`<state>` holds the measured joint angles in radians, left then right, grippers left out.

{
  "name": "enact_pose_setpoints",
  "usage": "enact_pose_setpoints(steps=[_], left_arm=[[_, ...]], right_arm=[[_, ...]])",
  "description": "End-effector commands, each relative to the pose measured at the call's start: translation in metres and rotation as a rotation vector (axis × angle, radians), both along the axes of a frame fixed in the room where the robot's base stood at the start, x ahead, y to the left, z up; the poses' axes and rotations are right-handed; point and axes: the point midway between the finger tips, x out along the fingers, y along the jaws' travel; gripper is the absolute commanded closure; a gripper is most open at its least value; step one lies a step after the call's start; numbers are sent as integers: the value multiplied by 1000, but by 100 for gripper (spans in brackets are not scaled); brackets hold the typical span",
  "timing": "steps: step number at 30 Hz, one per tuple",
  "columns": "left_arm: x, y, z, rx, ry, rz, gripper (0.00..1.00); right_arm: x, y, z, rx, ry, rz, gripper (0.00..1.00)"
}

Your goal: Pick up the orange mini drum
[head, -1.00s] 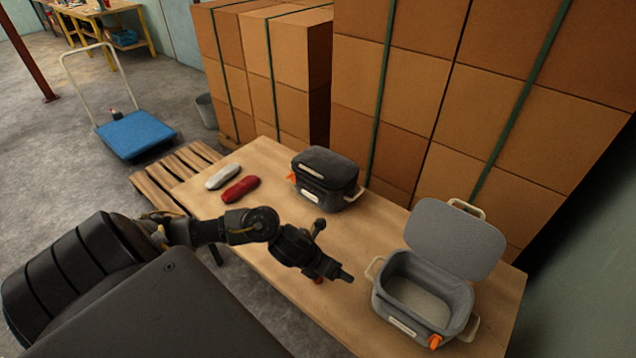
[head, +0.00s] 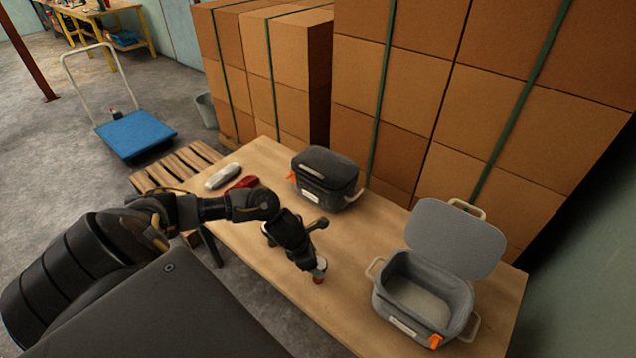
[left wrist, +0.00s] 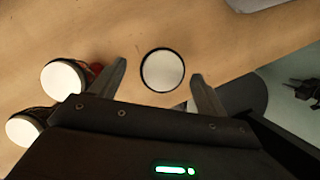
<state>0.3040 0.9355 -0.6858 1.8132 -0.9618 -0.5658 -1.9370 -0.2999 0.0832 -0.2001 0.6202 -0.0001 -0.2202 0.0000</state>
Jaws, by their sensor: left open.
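In the head view a small drum (head: 318,281) with an orange-red lower part stands on the table, mostly hidden by my left gripper (head: 312,264). In the left wrist view my left gripper (left wrist: 159,70) is open. A round white drum head (left wrist: 163,70) with a dark rim shows between and slightly beyond its fingers, not held. Its side colour is hidden there. Two more white drum heads, one upper (left wrist: 63,79) and one lower (left wrist: 23,130), are left of the left finger; a red bit shows beside the upper one. My right gripper is not in view.
The wooden table (head: 350,235) bears a closed dark grey case (head: 326,182), an open grey case (head: 412,318) at right, and a white (head: 222,177) and a red (head: 243,182) oblong item at the far left. Stacked cartons (head: 400,120) stand behind the table.

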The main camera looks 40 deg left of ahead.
Motion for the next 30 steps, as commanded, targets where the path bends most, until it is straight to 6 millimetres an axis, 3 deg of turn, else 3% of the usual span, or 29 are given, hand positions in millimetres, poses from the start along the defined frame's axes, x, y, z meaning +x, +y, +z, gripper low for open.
enact_pose_setpoints(steps=[4, 12, 21, 30], left_arm=[[1, -3, -7, -2, 3, 2, 25], [12, -13, -43, -2, 1, 2, 25], [14, -14, -48, 1, -1, 0, 25], [14, -14, -48, 1, -1, 0, 61]], right_arm=[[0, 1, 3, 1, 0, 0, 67], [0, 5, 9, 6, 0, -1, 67], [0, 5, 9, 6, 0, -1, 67], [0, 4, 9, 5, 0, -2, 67]])
